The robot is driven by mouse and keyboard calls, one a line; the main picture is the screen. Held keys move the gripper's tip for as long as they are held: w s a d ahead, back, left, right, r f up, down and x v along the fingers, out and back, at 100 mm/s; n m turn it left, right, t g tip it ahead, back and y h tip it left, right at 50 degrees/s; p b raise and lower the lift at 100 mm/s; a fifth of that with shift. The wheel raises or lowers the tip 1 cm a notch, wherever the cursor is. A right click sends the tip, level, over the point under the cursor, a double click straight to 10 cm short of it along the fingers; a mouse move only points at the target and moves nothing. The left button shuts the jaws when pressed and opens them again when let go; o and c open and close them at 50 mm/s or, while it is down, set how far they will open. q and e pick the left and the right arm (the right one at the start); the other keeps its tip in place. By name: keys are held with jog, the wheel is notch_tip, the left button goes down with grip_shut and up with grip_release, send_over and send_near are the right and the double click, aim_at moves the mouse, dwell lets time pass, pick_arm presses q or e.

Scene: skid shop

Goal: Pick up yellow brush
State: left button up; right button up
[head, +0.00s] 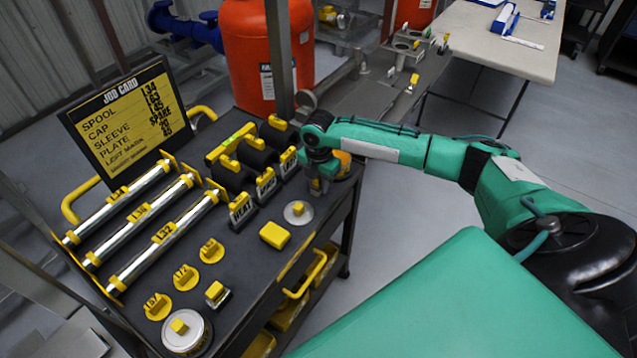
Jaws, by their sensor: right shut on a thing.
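My right gripper (318,184) points down over the far right corner of the dark cart top. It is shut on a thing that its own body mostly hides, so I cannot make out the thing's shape. A yellow piece with a dark base (345,163) shows just behind and right of the gripper. I cannot tell whether it is the yellow brush or whether the jaws touch it. My left gripper is not in view.
The cart (246,268) holds chrome tubes (163,238) with yellow labels, dark labelled blocks (242,210), a silver disc (298,212), yellow-tabbed caps (186,277) and a round tin (187,333). A job card sign (121,120) stands behind. An orange tank (262,55) is beyond.

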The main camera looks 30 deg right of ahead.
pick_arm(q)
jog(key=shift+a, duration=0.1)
pick_arm(e)
jog(key=shift+r, duration=0.2)
